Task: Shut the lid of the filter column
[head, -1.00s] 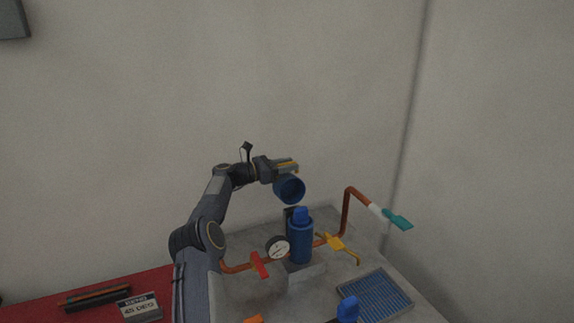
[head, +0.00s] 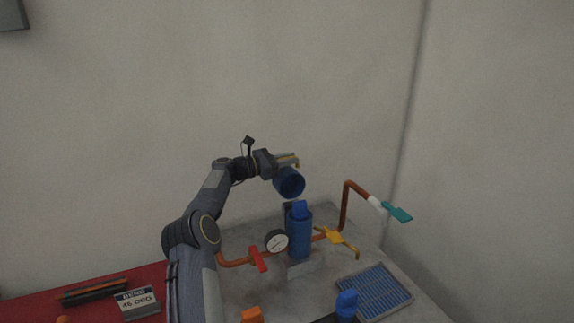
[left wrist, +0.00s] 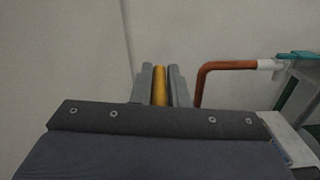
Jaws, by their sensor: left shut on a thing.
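The filter column (head: 299,241) is a blue upright cylinder on the grey bench, with a brighter blue piece (head: 300,209) standing out of its top. The lid (head: 290,185) is a dark blue round cap. It is raised above the column, tilted, its hollow side facing the camera. My left gripper (head: 287,161) is just above the lid, shut on a yellow bar, which also shows between the fingers in the left wrist view (left wrist: 160,86). The bar seems to be the lid's handle. The lid's joint to the column is hard to make out. My right gripper is not in view.
A copper pipe (head: 345,208) with a teal handle (head: 398,212) rises right of the column. A gauge (head: 276,241), a red valve handle (head: 258,259) and a yellow valve handle (head: 338,238) sit close around it. A blue-grey filter panel (head: 375,291) lies at front right.

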